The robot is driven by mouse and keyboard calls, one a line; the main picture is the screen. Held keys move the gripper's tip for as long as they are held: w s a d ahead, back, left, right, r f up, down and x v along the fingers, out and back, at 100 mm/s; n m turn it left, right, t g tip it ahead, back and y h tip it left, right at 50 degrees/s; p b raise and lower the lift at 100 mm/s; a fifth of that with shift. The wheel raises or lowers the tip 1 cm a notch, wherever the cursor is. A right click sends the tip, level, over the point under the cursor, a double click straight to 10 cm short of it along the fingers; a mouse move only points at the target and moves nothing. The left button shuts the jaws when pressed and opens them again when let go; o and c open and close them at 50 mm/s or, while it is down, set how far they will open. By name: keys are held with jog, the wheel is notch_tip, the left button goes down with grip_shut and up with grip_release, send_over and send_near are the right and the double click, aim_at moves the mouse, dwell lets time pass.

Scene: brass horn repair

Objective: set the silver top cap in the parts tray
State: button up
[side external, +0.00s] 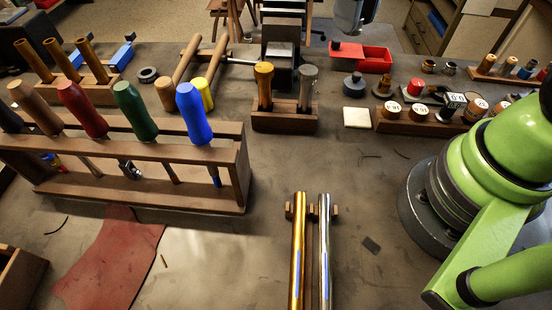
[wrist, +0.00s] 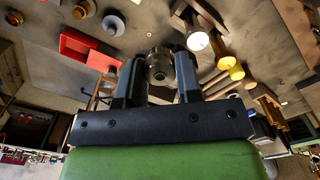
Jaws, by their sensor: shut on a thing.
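In the wrist view, my gripper (wrist: 159,76) is shut on a small round grey metal cap (wrist: 159,62), which I take to be the silver top cap. The cap sits between the fingertips, its round face partly in shadow. The red parts tray (wrist: 80,42) is left of the gripper in that view, apart from it. The tray also shows in the side view (side external: 376,60), at the back of the bench.
A wooden block (side external: 285,119) with a brass and a silver-grey piece stands in front of the tray. A rack (side external: 240,165) of coloured-handled tools is at left. Small parts (side external: 415,87) stand to the tray's right. Two tubes (side external: 298,250) lie at front.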

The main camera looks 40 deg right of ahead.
notch_tip(320, 180, up, 3)
jog(key=shift+a, duration=0.1)
jog(key=s+a+m, duration=0.3)
jog(key=a, duration=1.1)
send_over(288, 170)
notch_tip(288, 170, down, 17)
jog(key=shift+s+f, duration=0.1)
jog(key=shift+f, duration=2.65)
jog(key=shift+f, duration=0.1)
jog(key=o, duration=1)
jog(key=shift+o, duration=0.2)
